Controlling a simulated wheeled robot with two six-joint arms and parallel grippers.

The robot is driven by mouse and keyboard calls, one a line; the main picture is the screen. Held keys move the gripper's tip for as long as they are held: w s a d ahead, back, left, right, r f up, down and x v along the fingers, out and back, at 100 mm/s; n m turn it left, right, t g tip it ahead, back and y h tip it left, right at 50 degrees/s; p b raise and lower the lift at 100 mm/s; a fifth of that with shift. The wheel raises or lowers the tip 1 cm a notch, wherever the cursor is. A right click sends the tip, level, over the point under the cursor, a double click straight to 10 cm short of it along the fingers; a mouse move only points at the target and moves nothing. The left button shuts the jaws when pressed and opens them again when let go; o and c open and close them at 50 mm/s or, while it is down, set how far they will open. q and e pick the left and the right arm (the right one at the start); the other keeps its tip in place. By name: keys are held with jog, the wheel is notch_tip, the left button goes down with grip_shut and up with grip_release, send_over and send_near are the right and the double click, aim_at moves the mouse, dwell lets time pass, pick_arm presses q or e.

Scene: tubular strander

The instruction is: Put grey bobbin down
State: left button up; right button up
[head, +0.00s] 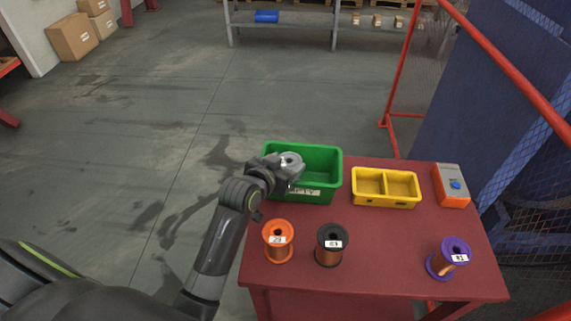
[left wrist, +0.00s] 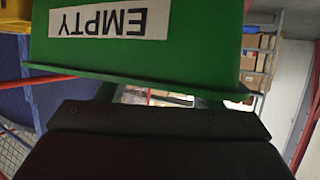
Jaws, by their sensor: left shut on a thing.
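The grey bobbin (head: 291,160) shows only in part in the head view, at the end of my left gripper (head: 287,168). My left gripper is shut on it, over the left front part of the green bin (head: 325,163). Whether the bobbin is below the bin's rim I cannot tell. In the left wrist view the green bin's wall (left wrist: 200,30) fills the top, with its EMPTY label (left wrist: 98,20) upside down. The bobbin and fingertips are hidden there. My right gripper is not in view.
The bin stands on a red table (head: 385,250). A yellow divided tray (head: 386,187) and a grey-orange box with a blue button (head: 452,185) are at right. A red-framed fence (head: 400,75) rises behind.

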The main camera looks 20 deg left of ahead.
pick_arm(q)
jog(key=shift+f, duration=0.25)
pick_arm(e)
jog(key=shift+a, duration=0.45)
pick_arm(q)
jog(key=o, duration=0.7)
jog(key=shift+r, duration=0.1)
jog(key=shift+s+a+r, duration=0.1)
jog(key=shift+s+r, duration=0.1)
jog(key=shift+s, duration=0.3)
jog(key=v, duration=1.1)
jog(key=shift+b, duration=0.35)
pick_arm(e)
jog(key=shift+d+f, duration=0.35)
pick_arm(q)
jog(key=shift+w, duration=0.1)
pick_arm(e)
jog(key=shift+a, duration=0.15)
